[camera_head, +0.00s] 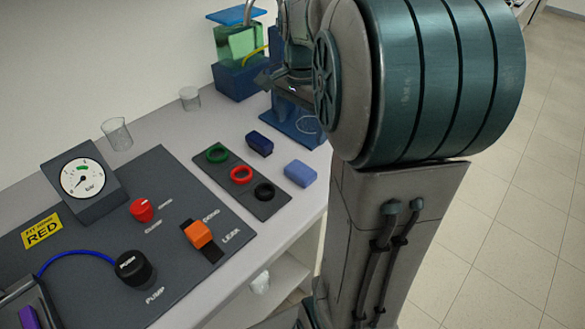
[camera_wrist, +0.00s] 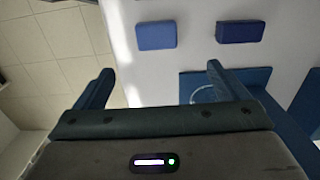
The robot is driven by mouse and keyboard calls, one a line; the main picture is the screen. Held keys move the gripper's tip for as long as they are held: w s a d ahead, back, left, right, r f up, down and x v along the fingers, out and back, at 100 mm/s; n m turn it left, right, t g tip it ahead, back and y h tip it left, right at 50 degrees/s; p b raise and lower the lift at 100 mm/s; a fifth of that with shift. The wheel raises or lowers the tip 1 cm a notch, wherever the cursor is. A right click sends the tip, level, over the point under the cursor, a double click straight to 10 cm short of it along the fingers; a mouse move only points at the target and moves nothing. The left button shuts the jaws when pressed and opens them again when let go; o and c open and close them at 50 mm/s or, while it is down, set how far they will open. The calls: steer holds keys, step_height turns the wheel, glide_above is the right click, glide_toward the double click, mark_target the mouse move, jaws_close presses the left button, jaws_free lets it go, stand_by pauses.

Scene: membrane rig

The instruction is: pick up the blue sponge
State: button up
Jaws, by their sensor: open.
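A lighter blue block (camera_head: 300,174), which looks like the blue sponge, lies on the light counter near its right edge. It also shows in the wrist view (camera_wrist: 156,35), at top centre. A darker navy block (camera_head: 259,143) lies behind and left of it, and is to its right in the wrist view (camera_wrist: 240,31). My gripper (camera_wrist: 158,84) is open, with its two fingers wide apart and nothing between them. The lighter block is beyond the fingertips, roughly in line with the gap. In the head view my arm hides most of the gripper.
A dark plate with green, red and black rings (camera_head: 241,175) lies left of the blocks. A blue stand (camera_head: 296,122) is behind them, with a green-liquid tank (camera_head: 238,45) further back. The pump panel (camera_head: 110,235) fills the left. Beakers (camera_head: 117,134) stand along the wall.

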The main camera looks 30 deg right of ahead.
glide_above(301, 169)
steer(key=f, duration=0.8)
steer(key=shift+w+a, duration=0.1)
steer(key=shift+w, duration=0.15)
steer(key=shift+s+f, duration=0.15)
steer(key=shift+f, duration=1.15)
steer(key=shift+s+f, duration=0.15)
steer(key=shift+f, duration=1.15)
steer(key=c, duration=1)
